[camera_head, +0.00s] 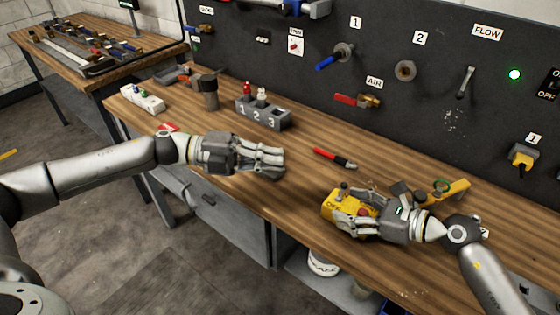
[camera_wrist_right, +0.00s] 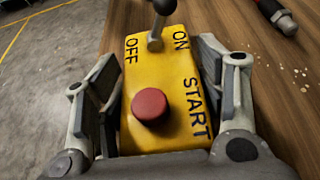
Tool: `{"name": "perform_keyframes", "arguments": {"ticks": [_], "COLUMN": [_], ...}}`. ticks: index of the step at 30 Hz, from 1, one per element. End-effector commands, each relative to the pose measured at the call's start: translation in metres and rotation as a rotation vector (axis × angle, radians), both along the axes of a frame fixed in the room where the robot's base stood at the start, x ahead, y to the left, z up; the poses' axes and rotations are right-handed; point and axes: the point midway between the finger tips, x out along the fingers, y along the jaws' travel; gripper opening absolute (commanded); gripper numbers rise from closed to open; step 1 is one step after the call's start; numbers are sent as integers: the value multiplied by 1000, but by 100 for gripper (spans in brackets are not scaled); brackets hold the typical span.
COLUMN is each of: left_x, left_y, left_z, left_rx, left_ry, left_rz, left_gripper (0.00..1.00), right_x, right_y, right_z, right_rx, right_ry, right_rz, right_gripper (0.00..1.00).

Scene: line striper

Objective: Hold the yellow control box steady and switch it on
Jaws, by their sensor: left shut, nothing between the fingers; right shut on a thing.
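The yellow control box (camera_head: 337,207) rests at the front edge of the wooden bench in the head view. In the right wrist view, the yellow box (camera_wrist_right: 165,75) shows a black-knobbed lever (camera_wrist_right: 156,38) at its far end, a red button (camera_wrist_right: 150,105), and the words OFF, ON and START. The lever stands between OFF and ON; which one it is set to I cannot tell. My right gripper (camera_head: 352,212) is shut on the box, a finger along each side. My left gripper (camera_head: 278,162) is shut and empty above the bench, to the left of the box.
A red and black marker-like tool (camera_head: 335,158) lies on the bench behind the box. A grey block numbered 1, 2, 3 (camera_head: 264,115) stands behind my left gripper. A yellow bracket-like piece (camera_head: 450,192) lies right of the box. The black tool panel (camera_head: 450,110) rises behind.

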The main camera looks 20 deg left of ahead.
Motion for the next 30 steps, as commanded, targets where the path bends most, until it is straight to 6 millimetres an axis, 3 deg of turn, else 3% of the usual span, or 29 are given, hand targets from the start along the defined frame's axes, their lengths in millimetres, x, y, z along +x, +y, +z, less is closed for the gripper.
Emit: {"name": "perform_keyframes", "arguments": {"ticks": [1, 8, 9, 15, 25, 30], "left_x": [0, 0, 0, 0, 0, 0], "left_y": [0, 0, 0, 0, -1, -1], "left_z": [-1, -1, -1, -1, -1, 0], "left_rx": [0, 0, 0, 0, 0, 0], "left_ry": [0, 0, 0, 0, 0, 0], "left_rz": [0, 0, 0, 0, 0, 0], "left_gripper": [0, 0, 0, 0, 0, 0], "right_x": [-4, -4, -4, -3, -1, -4], "right_y": [1, 1, 1, 0, 0, -12], "right_z": [-8, -8, -8, -6, -2, 3], "right_rx": [-10, -10, -10, -6, -2, -4], "right_ry": [14, 14, 14, 10, 3, 2], "right_rz": [7, 7, 7, 5, 2, 0], "right_gripper": [21, 21, 67, 90, 90, 90]}}
